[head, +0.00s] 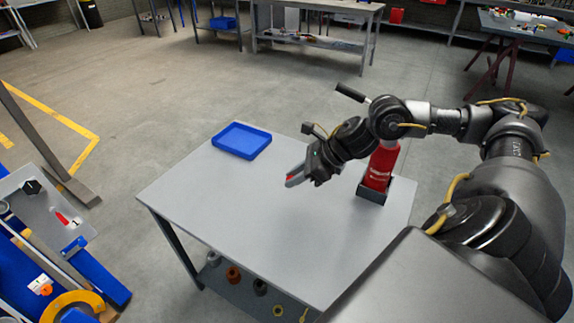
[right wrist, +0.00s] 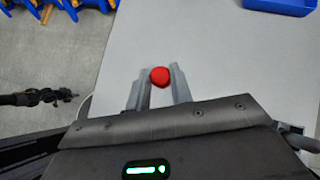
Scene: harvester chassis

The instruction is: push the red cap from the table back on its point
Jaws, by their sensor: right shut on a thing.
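The red cap (right wrist: 160,77) is held between the two grey fingertips of my right gripper (right wrist: 158,85) in the right wrist view. In the head view my right gripper (head: 294,180) is above the grey table (head: 215,208), and only a little red of the cap (head: 290,178) shows. A dark jointed part, which looks like my left gripper (right wrist: 62,95), shows small at the left edge of the right wrist view; its jaws cannot be made out. The left arm is out of the head view.
A blue tray (head: 242,140) lies on the table's far side. A red bottle (head: 380,166) stands in a dark holder beside my right forearm. At the left is a blue chassis (head: 105,285) with a grey panel (head: 48,207) bearing a small red piece. Floor separates it from the table.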

